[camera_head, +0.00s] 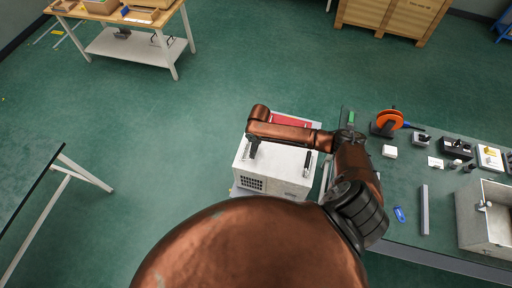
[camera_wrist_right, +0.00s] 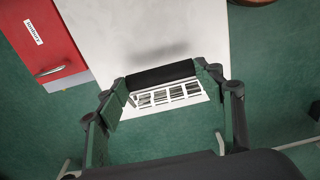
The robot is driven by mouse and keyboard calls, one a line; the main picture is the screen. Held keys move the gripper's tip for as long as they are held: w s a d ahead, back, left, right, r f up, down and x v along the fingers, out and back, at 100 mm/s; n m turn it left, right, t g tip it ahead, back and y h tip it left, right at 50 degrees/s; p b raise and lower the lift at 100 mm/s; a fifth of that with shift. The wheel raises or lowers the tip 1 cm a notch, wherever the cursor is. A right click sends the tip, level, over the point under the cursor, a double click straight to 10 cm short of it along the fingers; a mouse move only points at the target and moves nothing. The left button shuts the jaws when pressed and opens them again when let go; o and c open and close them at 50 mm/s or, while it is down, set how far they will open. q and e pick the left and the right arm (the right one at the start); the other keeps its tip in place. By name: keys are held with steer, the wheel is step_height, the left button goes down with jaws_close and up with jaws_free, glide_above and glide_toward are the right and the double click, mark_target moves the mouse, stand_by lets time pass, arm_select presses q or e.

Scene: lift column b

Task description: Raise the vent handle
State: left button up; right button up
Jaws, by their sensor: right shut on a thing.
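A white box (camera_head: 279,163) with a slotted vent grille (camera_head: 252,184) stands below my right arm in the head view. In the right wrist view the grille (camera_wrist_right: 170,96) lies just under a black handle bar (camera_wrist_right: 160,75). My right gripper (camera_wrist_right: 160,78) is shut on this bar, with one finger at each end of it. In the head view the right gripper (camera_head: 253,147) is a small dark shape over the box's left part, and the handle cannot be made out there. My left gripper is not in view.
A red part (camera_wrist_right: 42,42) with a label and metal pull sits beside the white surface. A dark bar (camera_head: 308,163) is at the box's right.

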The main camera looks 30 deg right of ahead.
steer(key=shift+w+a+r, duration=0.1)
steer(key=shift+w+a, duration=0.05)
steer(key=shift+a, duration=0.2)
steer(key=o, duration=2.3)
steer(key=shift+d, duration=0.25)
steer(key=shift+c, duration=0.2)
step_height(320, 180, up, 12)
steer(key=shift+s+d, duration=0.25)
steer(key=shift+s, duration=0.2)
steer(key=shift+c, duration=0.4)
